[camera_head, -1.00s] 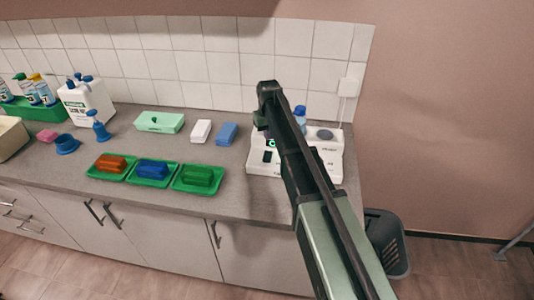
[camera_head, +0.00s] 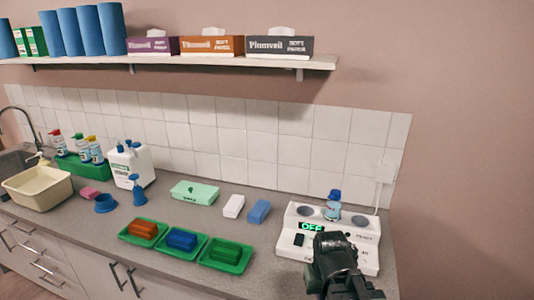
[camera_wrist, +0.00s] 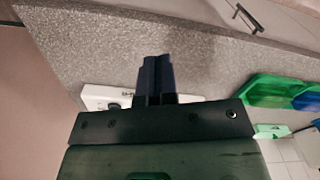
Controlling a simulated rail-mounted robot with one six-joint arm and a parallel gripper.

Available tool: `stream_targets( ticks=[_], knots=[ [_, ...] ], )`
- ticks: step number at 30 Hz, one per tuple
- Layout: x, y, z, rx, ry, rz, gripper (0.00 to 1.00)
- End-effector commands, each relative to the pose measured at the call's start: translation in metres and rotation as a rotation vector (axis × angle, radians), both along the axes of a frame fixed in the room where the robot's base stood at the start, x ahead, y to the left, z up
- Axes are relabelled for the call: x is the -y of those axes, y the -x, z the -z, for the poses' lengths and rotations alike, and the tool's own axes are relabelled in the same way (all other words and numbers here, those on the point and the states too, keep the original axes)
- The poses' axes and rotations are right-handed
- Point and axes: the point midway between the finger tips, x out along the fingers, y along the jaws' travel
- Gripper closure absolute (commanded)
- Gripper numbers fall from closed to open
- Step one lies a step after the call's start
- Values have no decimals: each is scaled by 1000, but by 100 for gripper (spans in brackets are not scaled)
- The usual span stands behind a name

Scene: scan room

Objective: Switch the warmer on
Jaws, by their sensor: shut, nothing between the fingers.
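The warmer (camera_head: 290,243) is a white unit at the right end of the counter, with a lit green display reading OFF (camera_head: 311,227). Dark round wells show on its top, and a blue-capped bottle (camera_head: 333,207) stands in or at one of them. My gripper (camera_head: 335,245) is in front of the warmer in the head view and hides part of its front panel. In the wrist view my gripper's fingers (camera_wrist: 155,75) are together and empty, over the counter edge of the white warmer (camera_wrist: 98,102). I cannot tell whether they touch it.
A shelf (camera_head: 200,62) with tissue boxes hangs above.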

Motion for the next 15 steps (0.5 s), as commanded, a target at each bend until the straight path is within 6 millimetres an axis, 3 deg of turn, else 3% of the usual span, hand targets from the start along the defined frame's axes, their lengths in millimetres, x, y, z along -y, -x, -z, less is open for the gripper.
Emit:
stream_targets(
  ticks=[3, 5, 8, 10, 12, 15],
  knots=[
    [0, -3, -12, 0, 0, 0, 100],
    [0, -26, -26, 0, 0, 0, 100],
    [0, -91, -46, 0, 0, -41, 100],
    [0, -150, -60, 1, 0, -171, 100],
    [0, -210, -72, 1, 0, -363, 100],
    [0, -282, -79, 0, -1, -687, 100]
  ],
)
